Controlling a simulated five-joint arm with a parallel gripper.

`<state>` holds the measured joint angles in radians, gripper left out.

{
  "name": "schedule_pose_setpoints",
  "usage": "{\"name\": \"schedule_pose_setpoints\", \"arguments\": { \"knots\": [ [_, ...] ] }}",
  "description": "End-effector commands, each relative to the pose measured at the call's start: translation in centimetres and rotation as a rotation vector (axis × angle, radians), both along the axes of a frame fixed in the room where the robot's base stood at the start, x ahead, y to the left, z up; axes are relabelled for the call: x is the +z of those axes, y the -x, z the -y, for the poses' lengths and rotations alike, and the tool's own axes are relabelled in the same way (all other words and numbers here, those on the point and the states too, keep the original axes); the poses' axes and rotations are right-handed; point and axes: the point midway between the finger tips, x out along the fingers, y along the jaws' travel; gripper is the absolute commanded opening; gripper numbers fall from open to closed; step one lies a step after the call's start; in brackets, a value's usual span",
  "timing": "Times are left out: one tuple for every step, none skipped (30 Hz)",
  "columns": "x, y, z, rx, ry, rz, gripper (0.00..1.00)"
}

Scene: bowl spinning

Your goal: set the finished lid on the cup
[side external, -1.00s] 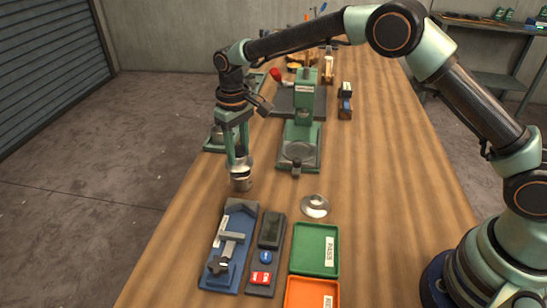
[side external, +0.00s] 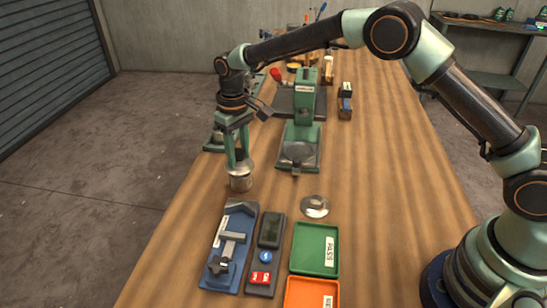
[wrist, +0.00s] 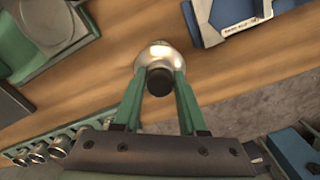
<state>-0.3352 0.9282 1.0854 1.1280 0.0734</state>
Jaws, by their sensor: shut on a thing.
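My gripper (side external: 240,160) points straight down at the left side of the bench. Its fingers are shut on the dark knob (wrist: 160,80) of the silver lid (wrist: 160,54).
A green press (side external: 301,140) stands behind to the right. A shiny round metal piece (side external: 315,206) lies on the bench. A blue fixture (side external: 230,245), a dark button box (side external: 265,262), a green tray (side external: 315,249) and an orange tray (side external: 312,291) are in front. Bench on the right is clear.

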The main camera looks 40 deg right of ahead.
Motion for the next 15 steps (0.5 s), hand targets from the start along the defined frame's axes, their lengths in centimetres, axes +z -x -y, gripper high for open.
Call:
{"name": "schedule_pose_setpoints", "arguments": {
  "knots": [
    [-0.01, -0.01, 0.0, 0.0, 0.0, 0.0, 0.19],
    [-0.03, -0.01, 0.0, 0.0, 0.0, 0.0, 0.19],
    [-0.08, -0.01, 0.0, 0.0, 0.0, 0.0, 0.19],
    [-0.13, 0.0, 0.0, 0.0, 0.0, 0.0, 0.19],
    [-0.19, 0.0, 0.0, 0.0, 0.0, 0.0, 0.19],
    [-0.27, 0.01, 0.0, 0.0, 0.0, 0.0, 0.19],
    [-0.34, 0.01, 0.0, 0.0, 0.0, -0.001, 0.19],
    [-0.41, 0.02, 0.01, 0.0, 0.0, -0.001, 0.19],
    [-0.51, 0.02, 0.01, 0.0, 0.0, -0.001, 0.19],
    [-0.58, 0.03, 0.01, 0.0, 0.0, -0.001, 0.19],
    [-0.65, 0.03, 0.01, 0.0, 0.0, -0.001, 0.19],
    [-0.74, 0.03, 0.01, 0.0, 0.0, -0.001, 0.19],
    [-0.81, 0.03, 0.01, 0.0, 0.0, -0.001, 0.19],
    [-0.88, 0.03, 0.01, 0.0, 0.0, -0.001, 0.19],
    [-0.96, 0.03, 0.01, 0.0, 0.0, -0.001, 0.19]
  ]
}}
